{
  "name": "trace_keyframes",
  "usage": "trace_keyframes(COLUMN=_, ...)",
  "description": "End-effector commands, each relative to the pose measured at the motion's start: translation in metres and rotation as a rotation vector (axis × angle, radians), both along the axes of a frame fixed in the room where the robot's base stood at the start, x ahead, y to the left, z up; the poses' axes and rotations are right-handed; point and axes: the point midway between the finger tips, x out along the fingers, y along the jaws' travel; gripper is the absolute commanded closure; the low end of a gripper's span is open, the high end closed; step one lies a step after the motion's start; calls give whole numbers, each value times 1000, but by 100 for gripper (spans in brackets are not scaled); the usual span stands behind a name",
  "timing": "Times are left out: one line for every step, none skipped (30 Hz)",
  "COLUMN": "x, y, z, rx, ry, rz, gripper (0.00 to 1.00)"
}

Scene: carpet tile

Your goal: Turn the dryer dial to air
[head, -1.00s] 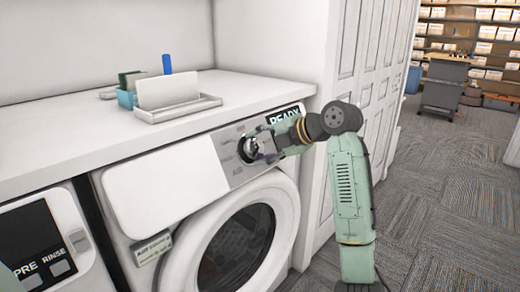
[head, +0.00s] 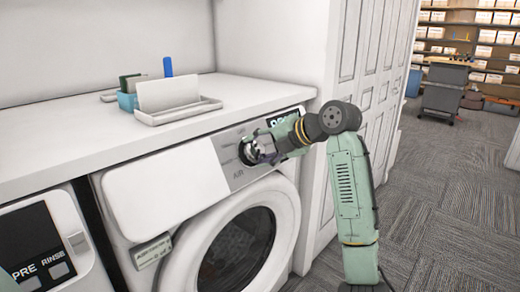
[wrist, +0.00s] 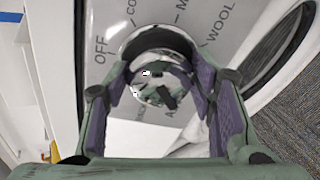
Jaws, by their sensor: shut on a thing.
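The dryer dial (head: 245,153) is a round, shiny knob with a dark rim on the grey panel of the front-loading machine. In the wrist view the dial (wrist: 158,72) sits between the two purple-padded fingers of my gripper (wrist: 160,90), which is shut on it. The head view shows my gripper (head: 259,150) at the dial from the right, hiding part of it. The AIR label (head: 238,174) is below the dial. The wrist view shows OFF at left, WOOL at right and partly covered labels. A dark mark on the knob face slants toward lower right; the exact setting is unclear.
A display (head: 283,117) lies behind my gripper on the panel. The round door (head: 238,248) is below. A white counter (head: 60,122) above holds a tray (head: 178,111). Another machine (head: 42,250) stands at left. Carpet (head: 440,190) is open at right.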

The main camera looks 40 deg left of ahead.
Motion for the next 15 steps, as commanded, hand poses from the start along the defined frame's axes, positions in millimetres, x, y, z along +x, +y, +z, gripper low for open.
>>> trace_keyframes(x=-1, y=0, z=-1, rx=-3, ry=1, rz=2, gripper=77)
trace_keyframes(x=-1, y=0, z=-1, rx=-3, ry=1, rz=2, gripper=48)
trace_keyframes(x=-1, y=0, z=-1, rx=-3, ry=1, rz=2, gripper=46)
trace_keyframes(x=-1, y=0, z=-1, rx=-3, ry=1, rz=2, gripper=44)
trace_keyframes(x=-1, y=0, z=-1, rx=-3, ry=1, rz=2, gripper=42)
trace_keyframes(x=-1, y=0, z=-1, rx=-3, ry=1, rz=2, gripper=39)
trace_keyframes(x=-1, y=0, z=-1, rx=-2, ry=2, rz=1, gripper=37)
trace_keyframes(x=-1, y=0, z=-1, rx=-2, ry=2, rz=1, gripper=35)
trace_keyframes(x=0, y=0, z=-1, rx=-2, ry=2, rz=1, gripper=32)
trace_keyframes(x=0, y=0, z=-1, rx=-2, ry=2, rz=1, gripper=30)
trace_keyframes(x=0, y=0, z=-1, rx=-2, ry=2, rz=1, gripper=29)
trace_keyframes(x=0, y=0, z=-1, rx=-2, ry=2, rz=1, gripper=29)
trace_keyframes(x=0, y=0, z=-1, rx=-1, ry=1, rz=0, gripper=29)
trace_keyframes(x=0, y=0, z=0, rx=-1, ry=1, rz=0, gripper=29)
trace_keyframes(x=0, y=0, z=0, rx=-1, ry=1, rz=0, gripper=29)
